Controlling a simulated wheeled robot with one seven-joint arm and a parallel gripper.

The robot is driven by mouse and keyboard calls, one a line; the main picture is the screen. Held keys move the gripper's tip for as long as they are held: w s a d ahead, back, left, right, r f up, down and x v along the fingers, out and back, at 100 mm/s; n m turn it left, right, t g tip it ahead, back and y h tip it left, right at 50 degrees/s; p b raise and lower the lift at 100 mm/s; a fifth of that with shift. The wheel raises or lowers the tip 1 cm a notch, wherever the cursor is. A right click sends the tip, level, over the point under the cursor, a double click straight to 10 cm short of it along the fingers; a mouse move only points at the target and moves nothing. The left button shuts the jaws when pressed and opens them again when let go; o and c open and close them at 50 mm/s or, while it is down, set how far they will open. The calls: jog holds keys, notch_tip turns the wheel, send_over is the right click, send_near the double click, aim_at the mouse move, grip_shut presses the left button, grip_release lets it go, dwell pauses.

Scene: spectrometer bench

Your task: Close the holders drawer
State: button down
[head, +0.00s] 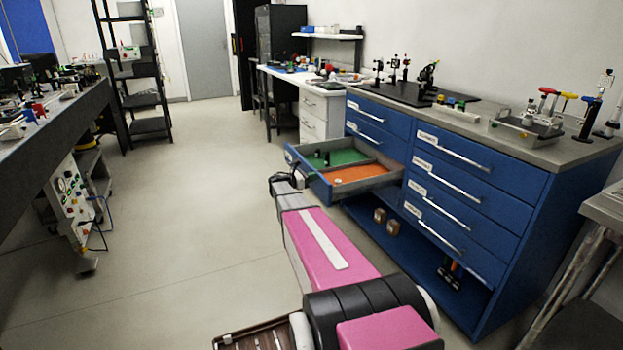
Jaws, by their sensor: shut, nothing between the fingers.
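The open drawer (327,190) sticks out of the left column of the blue cabinet (515,235). It has a blue front and grey walls, with a green-lined and an orange-lined compartment; a few small dark items stand on the green. I cannot read a label on it, as its front faces away from me. My gripper (298,179) is at the end of my pink arm, close to the drawer's front at its near end. It is shut and empty. The arm hides part of the front, and I cannot tell whether the gripper touches it.
The cabinet's other drawers are shut. Its grey top holds a dark board (415,94), optical mounts and a metal tray (527,130) with tools. Brown blocks (392,226) lie on the low open shelf. The floor (195,215) left of the drawer is clear.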

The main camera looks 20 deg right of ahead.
jog(key=shift+d, duration=0.15)
jog(key=d, duration=1.2)
jog(key=w+d, duration=0.1)
jog(key=d, duration=2.4)
jog(key=shift+w+d, duration=0.15)
jog(key=shift+d, duration=0.1)
